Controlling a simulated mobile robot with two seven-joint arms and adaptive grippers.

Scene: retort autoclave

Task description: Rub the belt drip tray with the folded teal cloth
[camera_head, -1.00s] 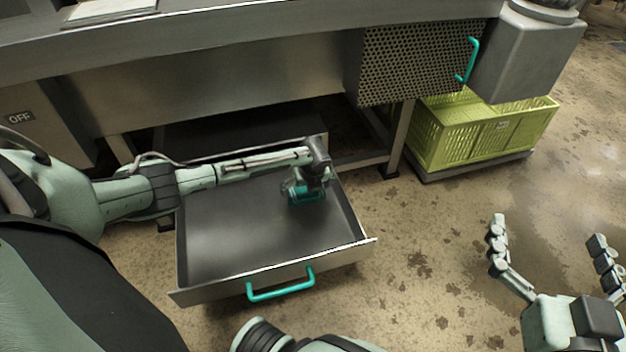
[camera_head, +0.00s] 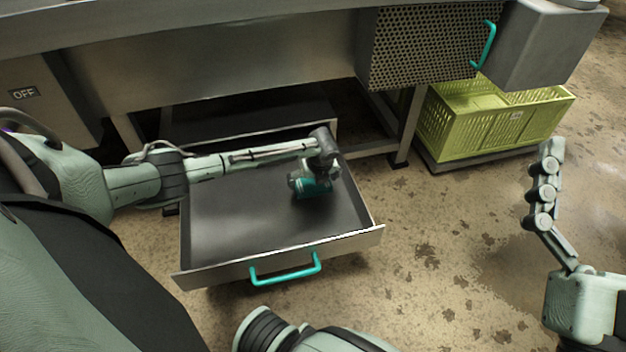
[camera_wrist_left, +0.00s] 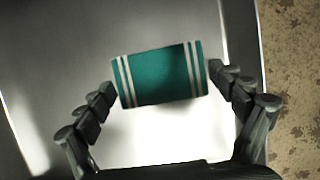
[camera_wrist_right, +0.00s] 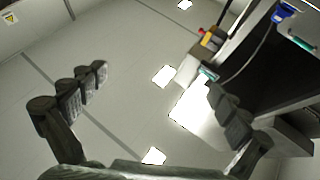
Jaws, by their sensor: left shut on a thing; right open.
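The belt drip tray (camera_head: 240,225) is a grey metal drawer with a teal front handle (camera_head: 286,270), pulled out below the machine. My left gripper (camera_head: 312,188) is inside the tray toward its right side. It is shut on the folded teal cloth (camera_head: 316,189). In the left wrist view the cloth (camera_wrist_left: 162,76) is a teal rectangle with white stripes at both ends, between the fingers, over the tray floor (camera_wrist_left: 60,40). Whether it touches the floor is hard to tell. My right gripper (camera_wrist_right: 160,105) is open and empty, facing the ceiling in its wrist view.
A yellow-green crate (camera_head: 490,125) stands on a low base to the right of the tray. A perforated guard (camera_head: 425,48) with a teal handle and the machine frame (camera_head: 210,75) overhang the back. Stained floor at the right front is free.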

